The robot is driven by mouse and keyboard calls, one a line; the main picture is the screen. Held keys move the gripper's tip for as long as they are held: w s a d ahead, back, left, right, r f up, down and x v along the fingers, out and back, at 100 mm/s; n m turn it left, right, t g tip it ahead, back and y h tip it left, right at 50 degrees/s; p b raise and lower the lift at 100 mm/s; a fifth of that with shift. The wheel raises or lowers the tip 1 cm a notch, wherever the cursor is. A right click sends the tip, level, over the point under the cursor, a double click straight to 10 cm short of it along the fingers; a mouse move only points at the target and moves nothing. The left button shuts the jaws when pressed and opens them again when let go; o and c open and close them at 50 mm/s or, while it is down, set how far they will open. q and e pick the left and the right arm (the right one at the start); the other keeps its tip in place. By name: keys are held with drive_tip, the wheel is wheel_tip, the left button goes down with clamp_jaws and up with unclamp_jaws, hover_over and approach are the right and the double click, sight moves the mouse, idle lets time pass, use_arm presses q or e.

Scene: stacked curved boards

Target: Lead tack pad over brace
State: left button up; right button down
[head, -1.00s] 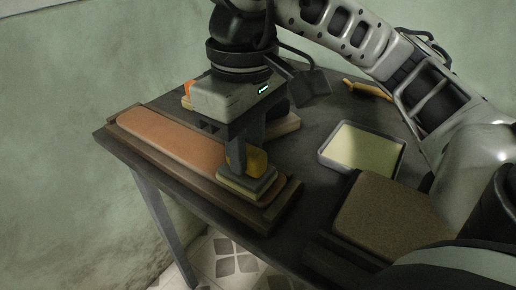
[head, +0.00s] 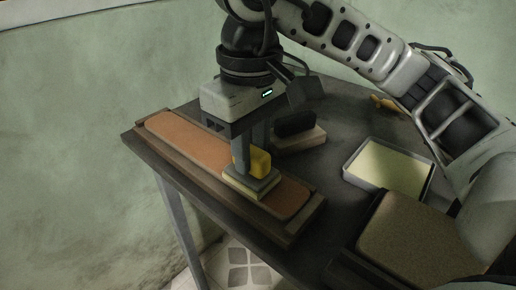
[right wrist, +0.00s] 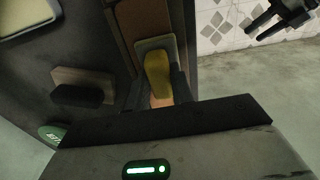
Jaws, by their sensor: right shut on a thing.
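The tack pad is a pale block (head: 250,184) with a yellow handle (head: 261,163). My right gripper (head: 254,165) is shut on it, pointing down. The brace is a long orange-brown board (head: 188,143) lying in a dark wooden cradle (head: 296,229). The pad is over the brace, right of its middle, and appears to rest on it; the exact contact is hidden. In the right wrist view the yellow handle (right wrist: 157,75) sits between the fingers, with brace surface beyond. A dark gripper (right wrist: 254,32), likely my left, shows at the upper right there; its opening is unclear.
A shallow tray (head: 387,171) with a pale yellow inside stands right of the brace. A brown textured block (head: 414,240) is nearer me. A pale block with a dark top (head: 300,134) lies behind the gripper. The brace runs along the dark table's left edge.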

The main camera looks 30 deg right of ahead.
drive_tip(key=shift+w+a+f, duration=0.1)
drive_tip(key=shift+w+a, duration=0.2)
drive_tip(key=shift+w, duration=0.45)
drive_tip(key=shift+w+a, duration=0.25)
drive_tip(key=shift+w, duration=0.5)
drive_tip(key=shift+r+p, duration=0.5)
drive_tip(key=shift+r, duration=0.25)
drive_tip(key=shift+r, duration=0.1)
wheel_tip(320, 180, up, 6)
drive_tip(key=p, duration=0.5)
